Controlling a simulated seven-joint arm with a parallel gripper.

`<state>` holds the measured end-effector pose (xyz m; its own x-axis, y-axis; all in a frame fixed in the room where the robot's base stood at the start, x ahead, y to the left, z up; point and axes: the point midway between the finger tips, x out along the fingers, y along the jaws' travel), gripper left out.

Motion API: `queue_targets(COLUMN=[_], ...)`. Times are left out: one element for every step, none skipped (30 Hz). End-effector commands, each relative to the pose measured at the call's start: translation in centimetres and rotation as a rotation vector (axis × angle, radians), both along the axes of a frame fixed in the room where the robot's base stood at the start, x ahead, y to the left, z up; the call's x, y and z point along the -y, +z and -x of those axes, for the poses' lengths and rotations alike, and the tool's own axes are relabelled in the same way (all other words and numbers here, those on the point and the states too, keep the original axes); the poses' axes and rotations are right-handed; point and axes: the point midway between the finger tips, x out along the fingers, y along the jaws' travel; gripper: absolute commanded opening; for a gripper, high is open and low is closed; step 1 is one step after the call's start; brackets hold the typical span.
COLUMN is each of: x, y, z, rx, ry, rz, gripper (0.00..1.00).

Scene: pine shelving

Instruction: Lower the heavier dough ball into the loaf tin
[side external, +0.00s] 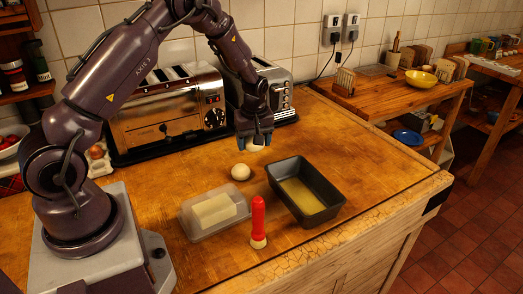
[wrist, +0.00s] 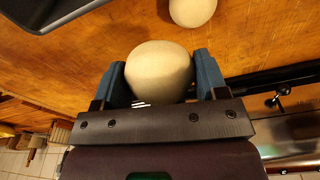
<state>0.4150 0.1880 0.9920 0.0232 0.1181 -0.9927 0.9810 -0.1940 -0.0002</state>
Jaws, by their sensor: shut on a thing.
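My gripper (side external: 254,139) is shut on a pale dough ball (wrist: 159,71), held between its blue fingers (wrist: 160,82) above the wooden counter. In the side view the held ball (side external: 254,148) shows just below the fingers. A second pale dough ball (side external: 240,172) rests on the counter below and a little left of my gripper; it also shows at the top of the wrist view (wrist: 193,10). The dark loaf tin (side external: 331,208) stands on the counter to the right and nearer the camera, with a yellowish bottom. Which ball is heavier cannot be seen.
A lidded clear butter dish (side external: 186,218) and a red-handled brush (side external: 258,215) stand on the near side, left of the tin. Chrome toasters (side external: 150,120) stand behind my gripper. The counter right of and behind the tin is clear.

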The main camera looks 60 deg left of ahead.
Motion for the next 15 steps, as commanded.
queue_targets(x=[0.5,0.9,1.2,1.5,1.7,2.1,2.4,2.6,2.9,3.1,3.2,3.4,3.5,3.7,3.8], y=[1.4,1.6,1.9,2.1,2.5,2.8,3.0,3.3,3.6,3.8,4.0,4.2,4.3,4.4,4.6], z=[0.9,1.6,2.5,3.1,3.7,4.5,5.0,5.5,6.1,6.6,7.0,7.4,7.7,7.9,8.2], rx=[0.005,0.002,0.002,0.002,0.003,0.002,0.002,0.003,0.003,0.002,0.002,0.002,0.002,0.002,0.002], ry=[-0.001,-0.001,-0.001,-0.001,-0.001,-0.002,-0.002,-0.002,-0.002,-0.002,-0.001,-0.001,-0.001,-0.001,-0.002], rz=[0.0,0.0,0.0,0.001,0.0,0.0,0.0,0.001,0.0,0.0,0.0,0.0,0.0,-0.001,0.0], gripper=[0.6,0.6,0.6,0.6,0.6,0.6,0.6,0.6,0.6,0.6,0.6,0.6,0.6,0.6,0.6])
